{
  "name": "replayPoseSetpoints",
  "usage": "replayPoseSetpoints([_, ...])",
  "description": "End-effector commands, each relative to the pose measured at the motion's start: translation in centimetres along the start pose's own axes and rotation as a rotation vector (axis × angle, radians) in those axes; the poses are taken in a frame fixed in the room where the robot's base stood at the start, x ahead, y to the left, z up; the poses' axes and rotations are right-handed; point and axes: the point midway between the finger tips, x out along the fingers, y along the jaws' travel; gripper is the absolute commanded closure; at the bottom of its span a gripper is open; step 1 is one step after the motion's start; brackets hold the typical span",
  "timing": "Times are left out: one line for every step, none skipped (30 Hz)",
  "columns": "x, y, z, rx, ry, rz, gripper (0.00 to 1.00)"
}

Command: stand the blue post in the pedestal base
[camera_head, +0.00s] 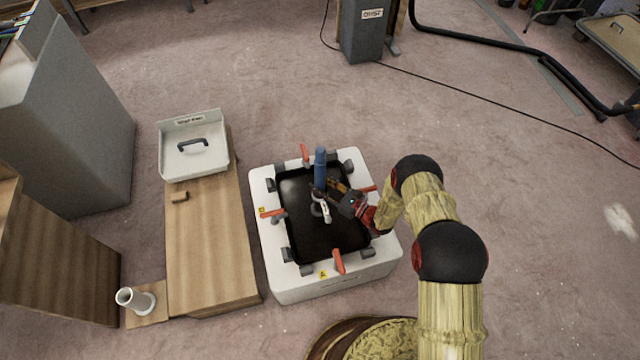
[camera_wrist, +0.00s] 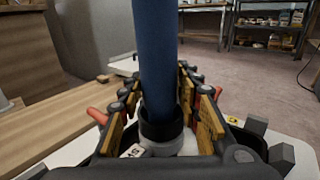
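The blue post (camera_head: 320,168) stands upright over the black-lined recess, and it fills the middle of the wrist view (camera_wrist: 160,60). Its lower end meets a dark collar (camera_wrist: 161,126) above the pale pedestal base (camera_wrist: 180,146). The base also shows as a white part (camera_head: 322,210) in the recess. The post looks in line with the collar; how deep it sits cannot be told. My gripper (camera_head: 325,188) has one yellow-padded finger on each side of the post, close against it, and appears shut on it. The fingers partly hide the post's lower part in the head view.
The white frame (camera_head: 280,284) around the recess (camera_head: 300,245) carries several orange-handled clamps (camera_head: 272,213). At left are a wooden bench (camera_head: 205,245), a grey-white tray (camera_head: 193,160) with a dark handle, and a white tube holder (camera_head: 133,300). Open floor lies beyond.

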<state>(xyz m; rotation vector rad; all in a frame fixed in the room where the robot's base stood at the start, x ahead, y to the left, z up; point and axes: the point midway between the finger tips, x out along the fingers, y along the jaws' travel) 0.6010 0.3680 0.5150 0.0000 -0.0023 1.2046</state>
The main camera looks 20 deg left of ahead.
Motion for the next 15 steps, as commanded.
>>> replayPoseSetpoints([-0.02, 0.03, -0.04, 0.001, 0.001, 0.000, 0.62])
replayPoseSetpoints([-0.03, 0.04, -0.06, 0.001, 0.001, 0.000, 0.60])
replayPoseSetpoints([-0.04, 0.05, -0.07, 0.001, 0.001, 0.000, 0.58])
replayPoseSetpoints([-0.04, 0.05, -0.08, 0.001, 0.001, 0.000, 0.56])
replayPoseSetpoints([-0.05, 0.06, -0.08, 0.001, 0.001, 0.000, 0.54])
replayPoseSetpoints([-0.05, 0.06, -0.09, 0.001, 0.001, 0.000, 0.52])
replayPoseSetpoints([-0.06, 0.06, -0.10, 0.002, 0.002, 0.000, 0.51])
replayPoseSetpoints([-0.06, 0.07, -0.10, 0.002, 0.002, 0.000, 0.51])
replayPoseSetpoints([-0.06, 0.07, -0.11, 0.002, 0.002, 0.000, 0.51])
replayPoseSetpoints([-0.06, 0.07, -0.11, 0.002, 0.002, 0.000, 0.51])
replayPoseSetpoints([-0.07, 0.08, -0.12, 0.002, 0.002, 0.000, 0.51])
replayPoseSetpoints([-0.07, 0.08, -0.12, 0.002, 0.002, 0.000, 0.51])
replayPoseSetpoints([-0.07, 0.08, -0.12, 0.002, 0.002, 0.000, 0.51])
replayPoseSetpoints([-0.12, 0.14, -0.23, 0.003, 0.004, 0.000, 0.51])
replayPoseSetpoints([-0.15, 0.14, -0.23, 0.004, 0.004, 0.000, 0.51])
